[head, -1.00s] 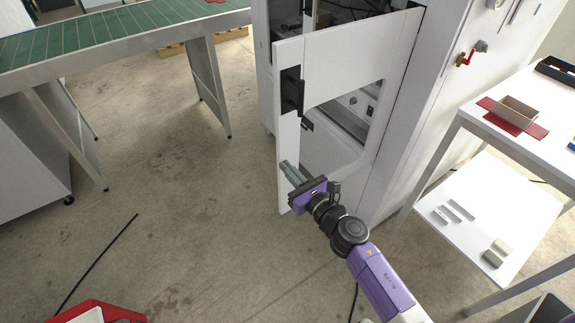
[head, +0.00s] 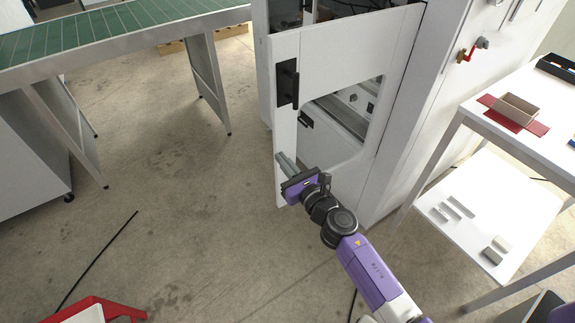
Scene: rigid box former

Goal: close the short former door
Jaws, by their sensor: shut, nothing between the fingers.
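The short former door (head: 345,55) is a white panel with a cut-out window and a black handle (head: 288,84) near its left edge. It stands open, swung out from the white former (head: 440,95) on its right side. My gripper (head: 284,162) is shut and empty. Its fingertips are at the lower left part of the door, below the handle. Whether they touch the door surface I cannot tell.
A green conveyor (head: 120,32) on metal legs stands at the left. A red frame (head: 95,308) is at the bottom left.

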